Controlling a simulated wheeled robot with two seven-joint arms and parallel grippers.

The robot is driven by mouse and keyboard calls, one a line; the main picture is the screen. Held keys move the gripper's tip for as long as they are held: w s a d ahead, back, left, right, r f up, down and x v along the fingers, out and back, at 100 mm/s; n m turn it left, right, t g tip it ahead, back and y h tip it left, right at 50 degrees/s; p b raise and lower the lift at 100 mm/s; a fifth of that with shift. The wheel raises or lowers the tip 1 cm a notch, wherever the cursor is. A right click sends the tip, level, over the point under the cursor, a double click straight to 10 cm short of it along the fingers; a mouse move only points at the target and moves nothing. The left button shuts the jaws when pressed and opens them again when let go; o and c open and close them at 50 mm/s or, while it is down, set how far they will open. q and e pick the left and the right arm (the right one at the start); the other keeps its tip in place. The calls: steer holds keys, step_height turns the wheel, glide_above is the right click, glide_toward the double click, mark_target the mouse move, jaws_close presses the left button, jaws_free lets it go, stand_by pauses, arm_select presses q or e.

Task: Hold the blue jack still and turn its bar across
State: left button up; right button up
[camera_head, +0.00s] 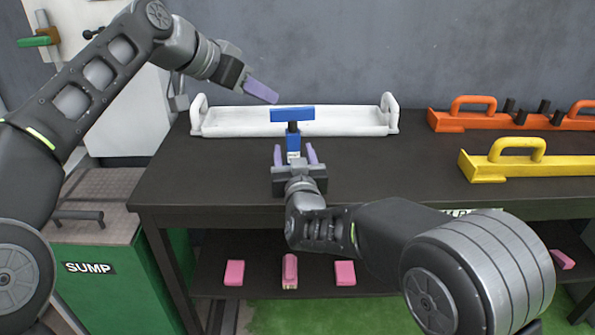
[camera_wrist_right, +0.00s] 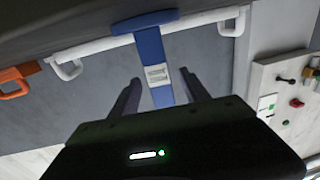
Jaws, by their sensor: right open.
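The blue jack (camera_head: 293,143) stands upright on the dark table, in front of the white tray. It has a white label low on its body and a dark neck. Its blue bar (camera_head: 292,114) lies level on top, running left to right. The jack's body (camera_wrist_right: 151,52) and bar (camera_wrist_right: 145,21) also show in the right wrist view. My right gripper (camera_head: 295,154) is open, with its purple fingers on either side of the jack's lower body, apart from it. My left gripper (camera_head: 262,91) is above and left of the bar, clear of it; its fingers overlap, hiding their gap.
The white tray (camera_head: 235,123) with end handles stands behind the jack. An orange handled rail (camera_head: 450,122) and a yellow one (camera_head: 486,167) lie at the right. Pink blocks (camera_head: 345,273) sit on the lower shelf. The table's left part is clear.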

steer(key=s+d, duration=0.1)
steer(key=s, duration=0.8)
steer(key=shift+s, duration=0.4)
